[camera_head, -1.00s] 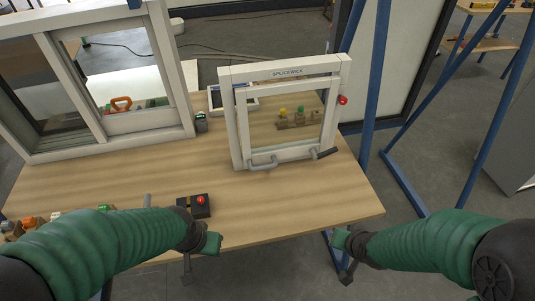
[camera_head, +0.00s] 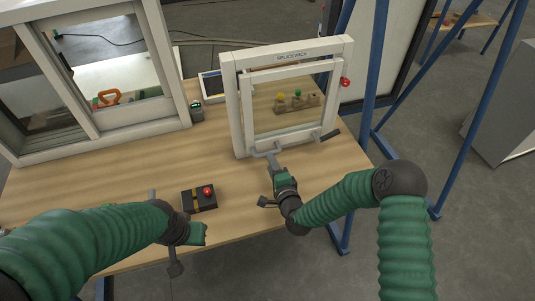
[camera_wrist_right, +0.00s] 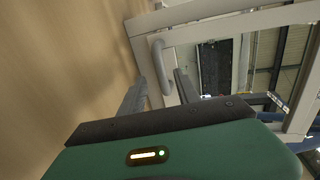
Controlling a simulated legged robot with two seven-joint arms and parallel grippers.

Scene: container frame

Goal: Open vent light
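The vent light is a small pale window (camera_head: 234,112) standing upright on the wooden table, with an inner sash inside its outer frame. Whether the sash sits fully in the frame is hard to tell. A grey handle (camera_head: 263,153) is at the sash's lower left and a grey lever (camera_head: 323,137) with a dark end at its lower right. My right gripper (camera_head: 268,160) is at the left handle. In the right wrist view the handle (camera_wrist_right: 158,62) lies between its open fingers (camera_wrist_right: 160,82). My left gripper (camera_head: 198,235) is low at the table's front edge, its fingers unclear.
A larger sliding window (camera_head: 100,128) stands on the left. A dark box with a red button (camera_head: 200,199) lies near my left gripper. A small dark device (camera_head: 196,112) stands between the windows. A red knob (camera_head: 345,82) is on the vent light's right side. Blue posts (camera_head: 372,80) rise behind.

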